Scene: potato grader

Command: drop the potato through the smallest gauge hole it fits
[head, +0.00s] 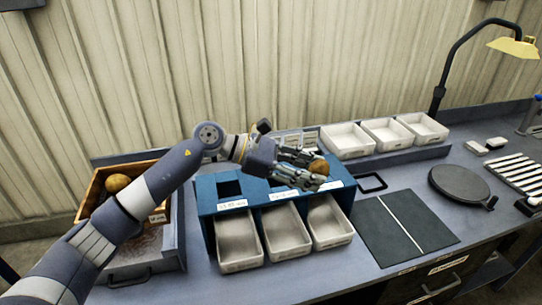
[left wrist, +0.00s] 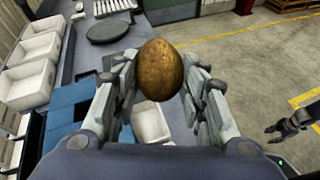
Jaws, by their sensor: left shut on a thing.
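My left gripper (head: 305,173) is shut on a brown potato (head: 319,167) and holds it above the right part of the blue gauge box. The potato also shows between the fingers in the left wrist view (left wrist: 160,70). The blue gauge box (head: 205,196) has a square hole at its left end. My arm and gripper cover much of its top, so the other holes are mostly hidden. White labels are on its front edge, too small to read surely. White bins (head: 240,250) stand in its front openings. In the left wrist view, a dark gripper, apparently my right one (left wrist: 290,124), is at the right edge.
A wooden crate (head: 92,192) with a potato (head: 117,183) stands at the left. Several white trays (head: 347,141) line the back. A dark mat (head: 405,230), a round black plate (head: 459,183) and a yellow lamp (head: 515,46) are to the right.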

